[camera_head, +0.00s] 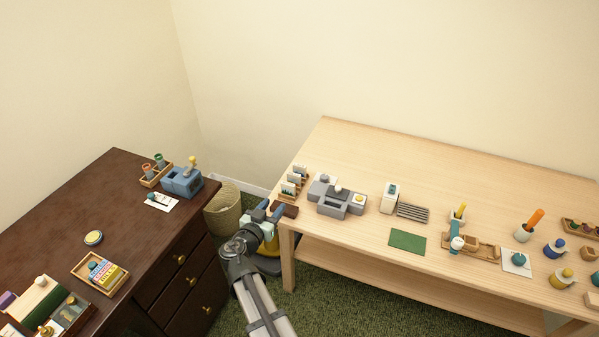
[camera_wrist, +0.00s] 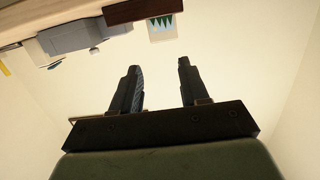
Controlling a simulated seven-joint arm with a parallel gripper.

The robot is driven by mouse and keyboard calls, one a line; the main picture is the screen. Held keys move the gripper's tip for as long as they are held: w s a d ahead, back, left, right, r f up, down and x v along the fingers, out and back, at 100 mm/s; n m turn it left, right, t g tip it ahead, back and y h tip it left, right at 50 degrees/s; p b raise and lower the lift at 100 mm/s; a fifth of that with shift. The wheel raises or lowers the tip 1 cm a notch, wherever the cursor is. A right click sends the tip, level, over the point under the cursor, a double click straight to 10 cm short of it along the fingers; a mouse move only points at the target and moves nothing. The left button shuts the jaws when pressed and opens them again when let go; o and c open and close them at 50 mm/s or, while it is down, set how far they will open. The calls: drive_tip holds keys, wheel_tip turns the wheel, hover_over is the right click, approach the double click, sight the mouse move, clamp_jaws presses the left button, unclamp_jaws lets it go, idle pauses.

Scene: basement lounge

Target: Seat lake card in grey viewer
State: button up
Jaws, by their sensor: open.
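The grey viewer (camera_head: 326,199) stands near the left end of the light wooden table; it also shows at upper left in the wrist view (camera_wrist: 88,36). Several small picture cards (camera_head: 292,181) stand in a rack left of it. A white card with green tree shapes (camera_wrist: 162,26) shows by a dark brown block (camera_wrist: 132,10) in the wrist view. I cannot tell which card bears the lake. My gripper (camera_head: 278,211) is at the table's left edge, close to the rack. Its two fingers (camera_wrist: 157,88) are apart with nothing between them.
On the light table, a white box (camera_head: 390,198), a dark slatted rack (camera_head: 413,212) and a green mat (camera_head: 407,240) lie right of the viewer. A dark desk (camera_head: 130,220) with a blue device (camera_head: 182,182) stands at left. A wicker basket (camera_head: 223,212) sits between them.

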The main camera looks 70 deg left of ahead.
drive_tip(key=w+a+r+m+h, duration=0.2)
drive_tip(key=w+a+r+m, duration=0.3)
drive_tip(key=w, duration=0.5)
drive_tip(key=w+a+r+m+h, duration=0.2)
drive_tip(key=w+a+r, duration=0.2)
drive_tip(key=w+r, duration=0.45)
drive_tip(key=w+a+r+m+h, duration=0.2)
drive_tip(key=w+a+r+m, duration=0.25)
drive_tip(key=w, duration=0.65)
drive_tip(key=m+g+h, duration=0.5)
drive_tip(key=m+g, duration=0.1)
drive_tip(key=g, duration=0.6)
hover_over(300, 165)
wheel_tip(300, 165, down, 5)
wheel_tip(300, 165, down, 9)
drive_tip(key=shift+w+d, duration=0.1)
drive_tip(key=shift+w, duration=0.05)
drive_tip(key=shift+s+f, duration=0.15)
drive_tip(key=shift+f, duration=1.15)
drive_tip(key=shift+s+f, duration=0.1)
drive_tip(key=shift+f, duration=1.2)
